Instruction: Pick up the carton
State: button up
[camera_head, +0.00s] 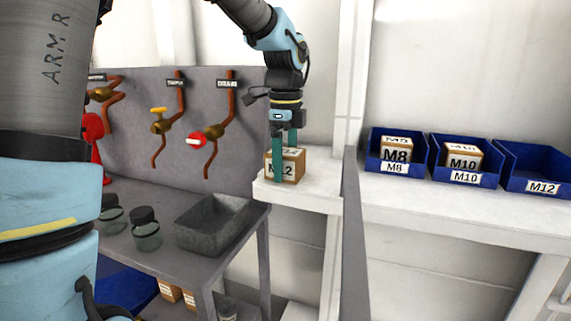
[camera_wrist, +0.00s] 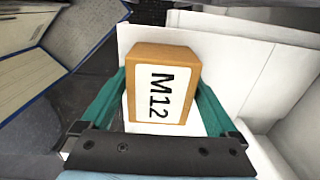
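The carton (camera_head: 292,168) is a small brown box with white labels reading M12. It rests on the left end of the white shelf, beside the grey bench. My gripper (camera_head: 284,160) points straight down over it. One teal finger is in front of the carton and covers part of its label; the other is behind and partly hidden by it. In the wrist view the carton (camera_wrist: 164,88) lies between the two fingers of my gripper (camera_wrist: 161,82), close to both. Whether the fingers press on it or leave a thin gap is not clear.
Blue bins stand on the shelf at right: M8 (camera_head: 374,166) and M10 (camera_head: 438,176) hold boxes, and M12 (camera_head: 543,187) looks empty. A grey upright (camera_head: 350,230) stands close right of the carton. A metal tray (camera_head: 213,240) and jars (camera_head: 146,240) are on the bench.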

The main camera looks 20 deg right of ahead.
jog(key=c, duration=1.4)
jog(key=shift+r, duration=0.1)
